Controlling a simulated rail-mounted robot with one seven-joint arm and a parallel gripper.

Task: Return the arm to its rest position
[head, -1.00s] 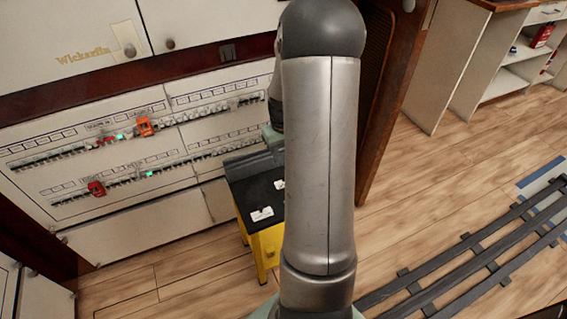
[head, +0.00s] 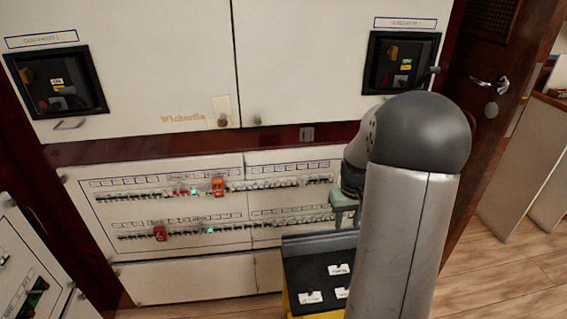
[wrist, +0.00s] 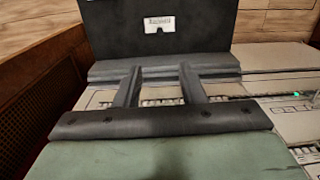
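My arm rises on the right of the head view, its silver link and dark rounded elbow in front of the cabinet. The green hand of my gripper shows beyond the elbow, just above the far end of a black-topped yellow cart (head: 318,268); its fingers are hard to make out there. In the wrist view my gripper (wrist: 161,78) has two dark fingers standing apart, with nothing between them. The black cart top (wrist: 205,30), with a white label on it, lies beyond the fingertips.
The white breaker panel (head: 165,222) has two breaker rows, with orange (head: 218,187) and red (head: 159,233) pieces on them. Upper cabinet doors (head: 160,60) stand above. White labels (head: 311,297) lie on the cart. A wooden door with a handle (head: 489,84) is at right.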

